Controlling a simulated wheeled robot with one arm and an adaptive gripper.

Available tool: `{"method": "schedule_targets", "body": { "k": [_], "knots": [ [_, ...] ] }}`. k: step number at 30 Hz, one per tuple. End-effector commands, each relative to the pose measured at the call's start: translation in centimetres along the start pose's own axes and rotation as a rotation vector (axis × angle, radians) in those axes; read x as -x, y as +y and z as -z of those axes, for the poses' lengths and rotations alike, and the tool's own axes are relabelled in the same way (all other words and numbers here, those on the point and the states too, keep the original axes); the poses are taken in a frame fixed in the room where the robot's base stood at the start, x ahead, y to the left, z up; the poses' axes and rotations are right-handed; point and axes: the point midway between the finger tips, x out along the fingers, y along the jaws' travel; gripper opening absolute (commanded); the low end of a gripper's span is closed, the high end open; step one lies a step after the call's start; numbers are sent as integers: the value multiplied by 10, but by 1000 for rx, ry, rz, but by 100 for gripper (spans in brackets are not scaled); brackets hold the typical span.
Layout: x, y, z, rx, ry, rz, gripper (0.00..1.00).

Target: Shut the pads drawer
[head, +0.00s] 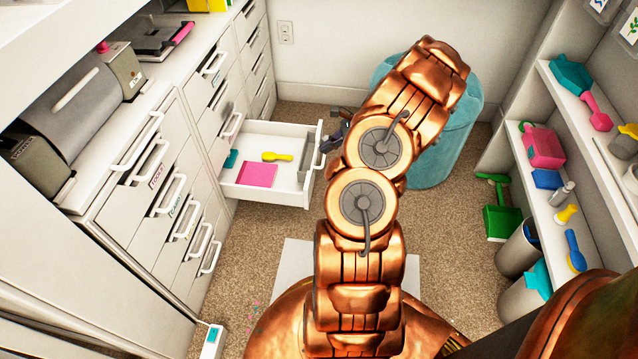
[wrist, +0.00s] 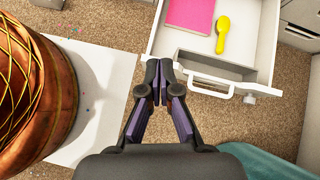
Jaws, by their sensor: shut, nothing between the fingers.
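The pads drawer (head: 240,192) stands pulled out from the left cabinet row in the head view. It holds a pink pad (head: 257,174), a yellow-handled tool (head: 277,157) and a small teal item (head: 231,159). The wrist view shows the open drawer (wrist: 264,45) at the top, with its front handle (wrist: 210,88) facing me. My gripper (wrist: 159,64) is shut and empty, its tips by the left end of the drawer front. Whether they touch it I cannot tell. In the head view my gripper (head: 332,138) is just outside the drawer front, partly hidden by my arm.
Shelves (head: 560,110) with colored tools line the right. A white sheet (head: 296,258) lies on the carpet. Other drawers in the left cabinets look closed. Carpet (head: 285,222) is clear before the open drawer.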

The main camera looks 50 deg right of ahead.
Motion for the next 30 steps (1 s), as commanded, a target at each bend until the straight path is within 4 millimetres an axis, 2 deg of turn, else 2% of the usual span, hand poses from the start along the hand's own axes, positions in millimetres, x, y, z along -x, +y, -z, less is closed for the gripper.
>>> {"method": "schedule_targets", "body": {
  "k": [1,3,6,9,13,17,30],
  "knots": [
    [-7,2,36,-60,4,27,0],
    [-7,2,67,-126,9,57,0],
    [-6,4,100,-193,17,88,0],
    [-4,6,118,-233,21,109,0],
    [-8,6,125,-250,22,117,0],
    [-23,5,126,-250,22,114,0],
    [-100,-2,130,-249,21,111,0]
  ]
}}
